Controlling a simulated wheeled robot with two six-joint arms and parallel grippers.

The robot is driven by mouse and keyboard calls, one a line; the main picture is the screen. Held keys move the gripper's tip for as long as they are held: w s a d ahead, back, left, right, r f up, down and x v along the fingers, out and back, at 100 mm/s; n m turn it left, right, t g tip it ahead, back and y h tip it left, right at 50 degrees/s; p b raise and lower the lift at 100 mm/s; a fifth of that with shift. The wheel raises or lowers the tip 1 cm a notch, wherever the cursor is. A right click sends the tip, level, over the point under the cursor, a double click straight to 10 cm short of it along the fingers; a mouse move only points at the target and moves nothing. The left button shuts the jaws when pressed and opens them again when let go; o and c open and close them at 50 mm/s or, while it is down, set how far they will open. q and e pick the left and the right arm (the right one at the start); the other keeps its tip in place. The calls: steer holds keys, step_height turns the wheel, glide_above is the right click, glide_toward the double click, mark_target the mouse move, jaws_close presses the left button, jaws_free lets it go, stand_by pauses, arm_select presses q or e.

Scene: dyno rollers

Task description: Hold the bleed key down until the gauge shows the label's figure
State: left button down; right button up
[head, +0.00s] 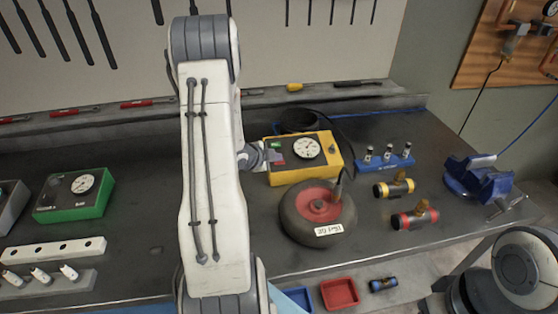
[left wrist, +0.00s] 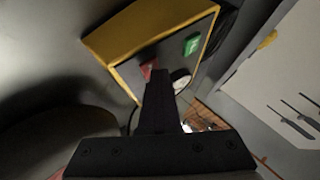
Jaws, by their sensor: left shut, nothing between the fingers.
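The yellow box (head: 333,158) stands on the bench with a round white gauge (head: 306,148), whose needle is too small to read. A green key (head: 276,144) and a red key (head: 275,153) sit on its panel; neither's marking is legible. In the left wrist view, the red key (left wrist: 147,69) is partly hidden behind the gripper, and the green key (left wrist: 192,45) is clear. My left gripper (head: 268,156) is shut and empty at the red key; I cannot tell whether it touches. The wheel (head: 292,213) has a white label (head: 328,229) that I cannot read surely.
A green gauge box (head: 98,200) stands at left. Blue valve rack (head: 385,165), yellow fitting (head: 382,190), red fitting (head: 405,220) and blue vise (head: 480,180) are at right. Red tray (head: 340,293) lies low in front.

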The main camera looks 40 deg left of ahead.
arm_select(q)
steer(key=shift+r, duration=0.1)
stand_by(0.5)
steer(key=shift+s+d+r+p, duration=0.15)
steer(key=shift+r+p, duration=0.35)
steer(key=shift+r, duration=0.2)
steer(key=r+p, duration=0.2)
steer(key=r, duration=0.1)
steer(key=d+r+p, duration=0.1)
steer(key=shift+s+r, duration=0.35)
steer(key=shift+r, duration=0.05)
stand_by(2.2)
